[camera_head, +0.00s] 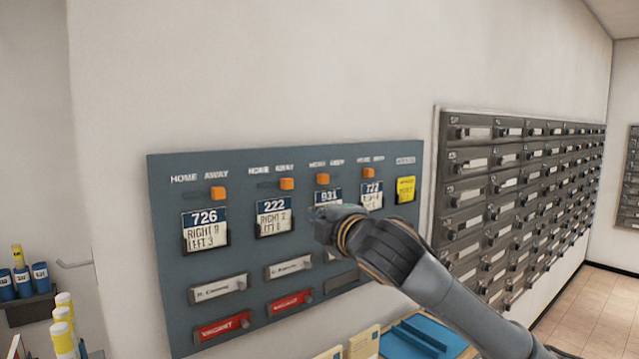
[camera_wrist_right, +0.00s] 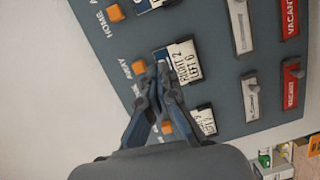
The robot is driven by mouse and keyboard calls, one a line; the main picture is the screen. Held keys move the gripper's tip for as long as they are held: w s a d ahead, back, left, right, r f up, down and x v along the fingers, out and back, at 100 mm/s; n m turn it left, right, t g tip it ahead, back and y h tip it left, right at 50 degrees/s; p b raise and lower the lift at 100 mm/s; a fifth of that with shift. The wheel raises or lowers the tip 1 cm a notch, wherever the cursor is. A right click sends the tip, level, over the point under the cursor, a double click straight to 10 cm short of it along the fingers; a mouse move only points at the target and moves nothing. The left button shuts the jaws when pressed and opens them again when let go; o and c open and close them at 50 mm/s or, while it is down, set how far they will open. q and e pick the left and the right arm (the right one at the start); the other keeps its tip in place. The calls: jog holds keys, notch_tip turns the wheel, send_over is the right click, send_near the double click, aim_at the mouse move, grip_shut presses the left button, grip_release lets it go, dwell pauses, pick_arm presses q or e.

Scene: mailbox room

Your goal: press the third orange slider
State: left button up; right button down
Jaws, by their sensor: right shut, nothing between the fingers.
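A blue-grey panel (camera_head: 240,255) on the wall carries a row of orange sliders under HOME/AWAY labels. The third orange slider (camera_head: 322,179) from the left sits above the 931 card (camera_head: 328,196). My right gripper (camera_head: 322,222) is shut and empty, below that slider and in front of the panel, hiding the card's lower part. In the right wrist view, the shut fingertips (camera_wrist_right: 160,72) overlap the 222 card's edge, and the third slider (camera_wrist_right: 167,127) shows partly behind the fingers. I cannot tell whether the fingers touch the panel. My left gripper is out of view.
The other orange sliders are the first (camera_head: 218,193), second (camera_head: 287,183) and fourth (camera_head: 369,173). Name plates and red VACANT plates (camera_head: 290,303) sit lower on the panel. Grey mailboxes (camera_head: 470,190) stand to the right. A blue tray (camera_head: 425,338) lies below.

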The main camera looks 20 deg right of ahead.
aim_at(323, 179)
jog(key=shift+n+t, duration=0.3)
jog(key=shift+t, duration=0.1)
jog(key=r, duration=0.2)
jog(key=d+r, duration=0.1)
jog(key=r, duration=0.1)
jog(key=shift+s+r, duration=0.1)
jog(key=shift+s, duration=0.15)
jog(key=shift+w, duration=0.1)
jog(key=w+p, duration=0.1)
jog(key=w, duration=0.2)
jog(key=w+p, duration=0.2)
jog(key=w, duration=0.1)
jog(key=w+a+p, duration=0.1)
jog(key=w, duration=0.2)
jog(key=shift+r, duration=0.15)
jog(key=w+d+p, duration=0.2)
jog(key=d, duration=0.1)
jog(key=shift+d+p, duration=0.25)
jog(key=shift+p, duration=0.1)
jog(key=shift+d, duration=0.25)
jog(key=shift+f, duration=0.2)
jog(key=shift+w+a, duration=0.1)
jog(key=shift+a, duration=0.1)
